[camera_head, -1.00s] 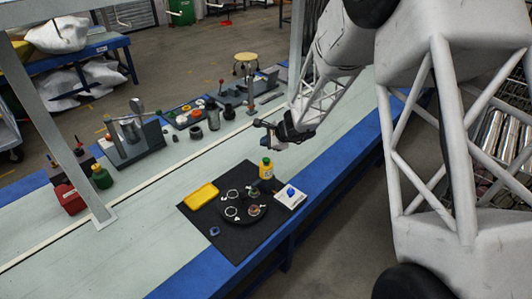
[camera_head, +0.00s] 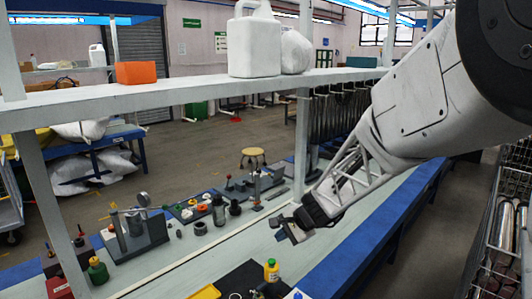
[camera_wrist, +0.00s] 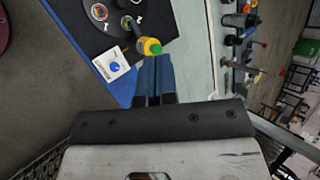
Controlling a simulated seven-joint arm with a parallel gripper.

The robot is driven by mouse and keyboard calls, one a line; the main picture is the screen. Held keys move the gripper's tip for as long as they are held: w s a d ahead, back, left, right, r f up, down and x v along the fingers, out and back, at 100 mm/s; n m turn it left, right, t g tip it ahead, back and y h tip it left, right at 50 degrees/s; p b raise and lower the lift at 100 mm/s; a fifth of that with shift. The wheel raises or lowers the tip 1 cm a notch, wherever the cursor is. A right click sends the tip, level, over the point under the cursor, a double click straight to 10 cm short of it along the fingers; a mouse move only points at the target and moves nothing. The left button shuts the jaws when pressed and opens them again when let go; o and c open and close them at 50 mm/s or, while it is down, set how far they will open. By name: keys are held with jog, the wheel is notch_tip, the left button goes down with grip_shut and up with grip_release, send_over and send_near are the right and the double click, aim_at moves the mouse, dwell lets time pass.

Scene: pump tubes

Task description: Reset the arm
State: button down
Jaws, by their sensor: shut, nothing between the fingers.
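My gripper (camera_head: 283,230) hangs above the workbench (camera_head: 352,243) in the head view, clear of the objects. In the wrist view my gripper (camera_wrist: 153,76) has its two fingers together, with nothing held. The yellow bottle with a green cap (camera_wrist: 149,46) appears just beyond the fingertips in the wrist view, and it stands on the bench below in the head view (camera_head: 271,271). A black mat (camera_wrist: 85,35) holds a round dark dish with small rings (camera_wrist: 112,16). A white square with a blue piece (camera_wrist: 114,66) lies beside the bottle.
A metal fixture (camera_head: 137,233) and several small parts stand along the bench's far side. A shelf (camera_head: 190,90) with an orange box (camera_head: 136,73) and a white jug (camera_head: 254,45) crosses above the bench. A post (camera_head: 301,140) stands left of my arm.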

jog(key=s+d+r+n+h, duration=0.2)
jog(key=s+d+r+n, duration=0.1)
jog(key=s, duration=0.8)
jog(key=s+d+r+n+h, duration=0.3)
jog(key=s+d, duration=0.3)
jog(key=s, duration=0.6)
jog(key=s+d+r+n+g+h, duration=0.1)
jog(key=s+d+r+n+h, duration=0.1)
jog(key=s, duration=1)
notch_tip(320, 180, up, 3)
jog(key=d+n, duration=0.1)
jog(key=d, duration=0.1)
jog(key=shift+d+n, duration=0.3)
jog(key=shift+n, duration=0.1)
jog(key=c, duration=1.8)
grip_release()
jog(key=shift+c, duration=0.2)
